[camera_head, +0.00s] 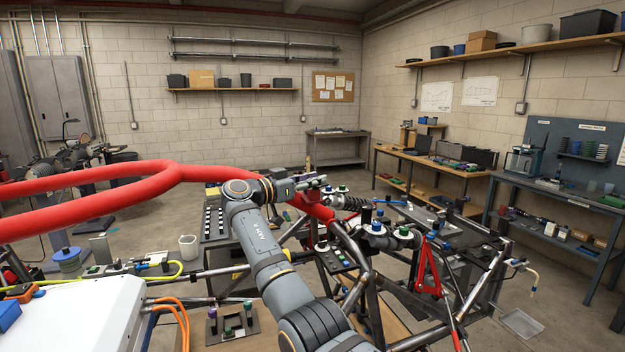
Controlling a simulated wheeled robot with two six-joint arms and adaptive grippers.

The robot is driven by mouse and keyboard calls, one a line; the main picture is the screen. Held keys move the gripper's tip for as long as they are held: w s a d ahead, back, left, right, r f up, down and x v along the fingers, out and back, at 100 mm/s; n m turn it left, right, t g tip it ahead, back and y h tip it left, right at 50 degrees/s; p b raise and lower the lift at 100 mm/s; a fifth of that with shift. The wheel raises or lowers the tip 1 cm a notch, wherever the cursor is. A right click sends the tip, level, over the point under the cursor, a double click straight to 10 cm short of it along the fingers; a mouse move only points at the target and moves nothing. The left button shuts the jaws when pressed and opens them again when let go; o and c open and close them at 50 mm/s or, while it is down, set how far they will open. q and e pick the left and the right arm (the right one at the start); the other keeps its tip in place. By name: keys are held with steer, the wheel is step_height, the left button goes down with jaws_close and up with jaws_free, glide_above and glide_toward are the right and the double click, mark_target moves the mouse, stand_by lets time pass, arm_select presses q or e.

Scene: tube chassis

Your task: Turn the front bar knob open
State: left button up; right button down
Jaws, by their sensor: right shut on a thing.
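My right arm rises from the bottom middle of the head view. Its gripper (316,183) is shut at the red bar (312,205) of the tube chassis (365,275). It appears to hold the front bar knob, which is mostly hidden by the fingers; how far the knob is turned cannot be told. A white and green round knob (342,190) stands just right of the fingertips. My left gripper is not in view.
A thick red tube loop (90,180) crosses the left side. A white box (75,315) with orange hoses stands at lower left. A red bracket (428,270) and several round fittings (376,228) crowd the chassis at right. Open floor lies beyond.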

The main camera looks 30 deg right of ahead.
steer(key=shift+m+g+p, duration=0.3)
steer(key=shift+m+g, duration=0.2)
steer(key=shift+g, duration=0.2)
steer(key=c, duration=1)
jaws_free()
steer(key=shift+d, duration=0.1)
steer(key=shift+c, duration=0.2)
steer(key=a, duration=0.7)
steer(key=shift+a, duration=0.25)
